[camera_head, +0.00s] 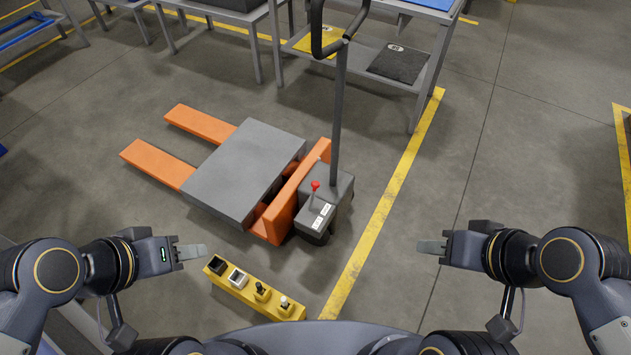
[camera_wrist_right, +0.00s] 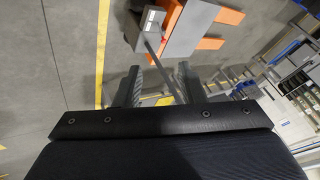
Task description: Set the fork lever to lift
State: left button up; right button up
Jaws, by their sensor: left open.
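The orange pallet truck (camera_head: 279,206) stands on the floor ahead of me, with a grey slab over its forks. Its fork lever (camera_head: 315,186) has a red knob on a thin stem and stands up from the dark grey housing, beside small white labels. I cannot tell which setting it is in. My left gripper (camera_head: 193,252) is open and empty, left of and nearer than the lever. My right gripper (camera_head: 430,247) is to the right of the truck, clear of it. In the right wrist view its fingers (camera_wrist_right: 158,82) are apart with nothing between them.
The truck's tall handle (camera_head: 338,110) rises behind the lever. A yellow strip (camera_head: 237,289) with several small items lies in front of me. Grey tables with a black mat (camera_head: 398,64) stand at the back. Open floor and a yellow line lie to the right.

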aim_at(314, 184)
jog(key=l+u, duration=0.2)
jog(key=i+l+u, duration=0.2)
jog(key=l, duration=0.2)
jog(key=i+l+u, duration=0.1)
jog(key=l+u, duration=0.35)
jog(key=i+l, duration=0.05)
jog(key=l, duration=0.1)
